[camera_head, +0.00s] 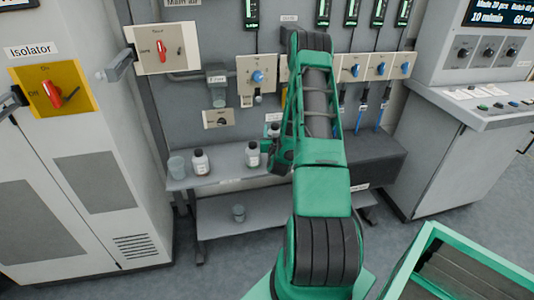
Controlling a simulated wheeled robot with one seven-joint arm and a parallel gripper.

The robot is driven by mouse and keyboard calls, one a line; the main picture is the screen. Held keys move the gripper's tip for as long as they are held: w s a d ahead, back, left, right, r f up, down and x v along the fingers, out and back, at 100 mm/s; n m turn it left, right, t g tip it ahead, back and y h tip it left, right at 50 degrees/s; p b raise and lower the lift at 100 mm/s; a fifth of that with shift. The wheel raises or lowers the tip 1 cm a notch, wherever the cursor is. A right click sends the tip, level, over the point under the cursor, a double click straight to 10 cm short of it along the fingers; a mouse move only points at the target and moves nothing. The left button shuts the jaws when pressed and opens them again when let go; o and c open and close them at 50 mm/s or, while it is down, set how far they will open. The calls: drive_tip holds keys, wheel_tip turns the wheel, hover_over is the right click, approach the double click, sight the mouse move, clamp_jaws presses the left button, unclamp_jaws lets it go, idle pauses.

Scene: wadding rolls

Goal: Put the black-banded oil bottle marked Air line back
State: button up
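Small white bottles with dark tops stand at the grey shelf (225,178) under the wall panel. One bottle (200,163) is at the left, and another bottle (253,155) is just left of my gripper (275,158). Part of a third pale bottle (274,130) shows behind my gripper. The labels and bands are too small to read, so I cannot tell which bottle is marked Air line. My gripper is low over the shelf, mostly hidden by my green arm. I cannot tell whether its fingers touch the nearest bottle or are open.
Gauges, valves and blue-handled switches (258,77) line the wall panel above. The isolator cabinet (75,150) is left, a control console (450,130) right.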

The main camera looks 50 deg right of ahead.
drive_tip(key=shift+w+a+f, duration=0.1)
drive_tip(key=shift+a+f, duration=0.05)
drive_tip(key=shift+f, duration=1.15)
drive_tip(key=shift+w+a+f, duration=0.1)
drive_tip(key=shift+f, duration=1.25)
drive_tip(key=shift+w+a+f, duration=0.1)
drive_tip(key=shift+a+f, duration=0.05)
drive_tip(key=shift+f, duration=1.15)
drive_tip(key=o, duration=0.9)
drive_tip(key=shift+f, duration=0.1)
drive_tip(key=shift+s+a, duration=0.25)
drive_tip(key=v, duration=1.1)
drive_tip(key=shift+s+a, duration=0.1)
drive_tip(key=shift+s, duration=0.05)
